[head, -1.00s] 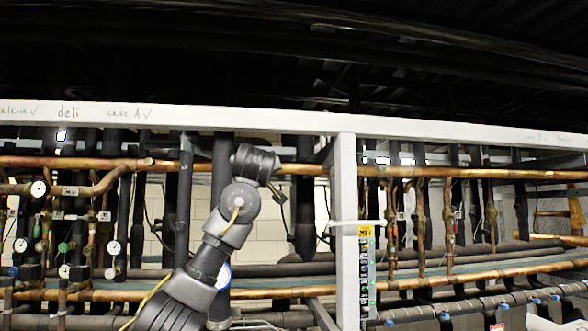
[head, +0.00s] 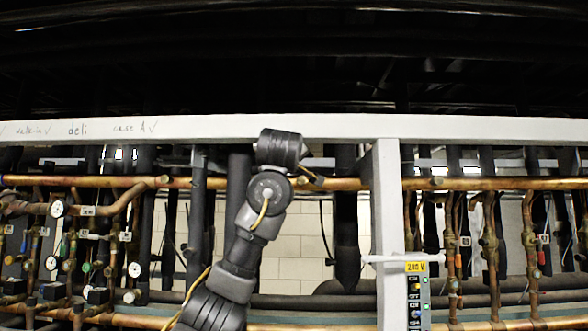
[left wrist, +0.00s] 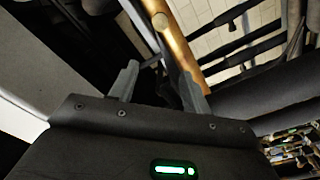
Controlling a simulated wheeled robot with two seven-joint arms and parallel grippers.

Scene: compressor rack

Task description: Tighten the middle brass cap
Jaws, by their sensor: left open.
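Several brass valve fittings (head: 489,243) sit on the vertical copper lines at the right of the head view. I cannot tell which one carries the middle brass cap. My left arm rises from the bottom of the head view, and its dark hand (head: 280,150) is up at the horizontal copper pipe (head: 220,183), left of the white post. The fingers barely show there. In the left wrist view my left gripper (left wrist: 160,88) is open with nothing between its fingers. A copper pipe (left wrist: 176,42) with a round spot on it runs beyond the fingertips. My right gripper is not in view.
A white beam (head: 220,127) runs across above the pipes, and a white post (head: 388,230) with a labelled indicator strip (head: 417,295) stands right of my arm. Gauges (head: 134,269) and valves crowd the left. Dark insulated pipes (head: 345,220) stand behind.

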